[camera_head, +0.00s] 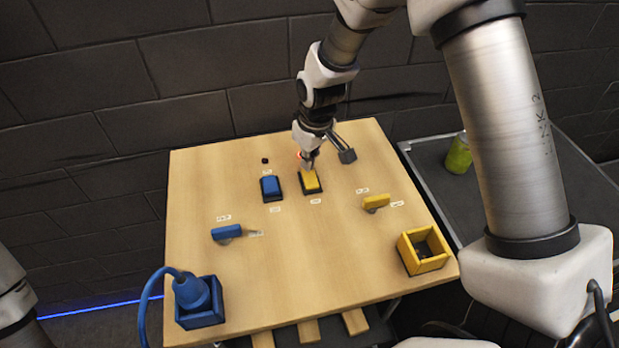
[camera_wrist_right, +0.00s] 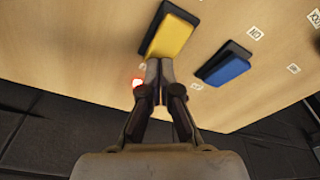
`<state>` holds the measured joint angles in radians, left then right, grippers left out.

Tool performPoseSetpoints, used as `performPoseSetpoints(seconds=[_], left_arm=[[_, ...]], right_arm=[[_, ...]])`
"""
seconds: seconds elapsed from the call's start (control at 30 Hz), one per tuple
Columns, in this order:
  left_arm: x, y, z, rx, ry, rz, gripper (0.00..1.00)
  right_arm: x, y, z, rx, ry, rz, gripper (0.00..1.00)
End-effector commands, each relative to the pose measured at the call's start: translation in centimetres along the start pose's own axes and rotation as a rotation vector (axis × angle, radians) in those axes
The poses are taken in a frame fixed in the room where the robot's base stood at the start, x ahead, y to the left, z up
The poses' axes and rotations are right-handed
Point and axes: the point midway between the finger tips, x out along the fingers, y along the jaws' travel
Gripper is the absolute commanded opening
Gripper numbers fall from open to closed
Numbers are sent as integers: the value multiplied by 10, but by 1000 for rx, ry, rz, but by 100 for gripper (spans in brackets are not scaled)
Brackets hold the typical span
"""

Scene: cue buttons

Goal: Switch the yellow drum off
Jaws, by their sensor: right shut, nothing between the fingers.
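A yellow rocker switch (camera_head: 311,181) on a dark base sits on the wooden board, towards its far side. It also shows in the wrist view (camera_wrist_right: 172,38). My right gripper (camera_head: 308,166) is shut and empty, pointing down at the far end of this rocker. In the wrist view its fingertips (camera_wrist_right: 159,64) meet the rocker's edge; I cannot tell whether they press on it. A small lamp glows red (camera_wrist_right: 138,83) beside the fingers. A yellow lever (camera_head: 376,201) lies to the right on the board. No drum can be clearly made out. My left gripper is out of view.
A blue rocker (camera_head: 271,188) sits left of the yellow one, with a dark lamp (camera_head: 265,160) behind it. A blue lever (camera_head: 227,232), a blue box (camera_head: 201,318) with a corded plug and a yellow box (camera_head: 424,249) stand nearer. A yellow-green cylinder (camera_head: 459,155) stands right.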

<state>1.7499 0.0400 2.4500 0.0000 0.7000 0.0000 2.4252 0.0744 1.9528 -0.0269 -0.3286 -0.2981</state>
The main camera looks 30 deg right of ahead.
Motion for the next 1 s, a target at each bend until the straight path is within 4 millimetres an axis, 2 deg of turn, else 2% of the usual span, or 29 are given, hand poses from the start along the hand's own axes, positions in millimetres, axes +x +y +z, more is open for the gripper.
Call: performPoseSetpoints(seconds=[0.83, 1.0], left_arm=[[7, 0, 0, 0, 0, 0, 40], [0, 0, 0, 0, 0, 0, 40]], right_arm=[[14, 0, 2, 0, -1, 0, 0], [6, 0, 1, 0, -1, 0, 0]])
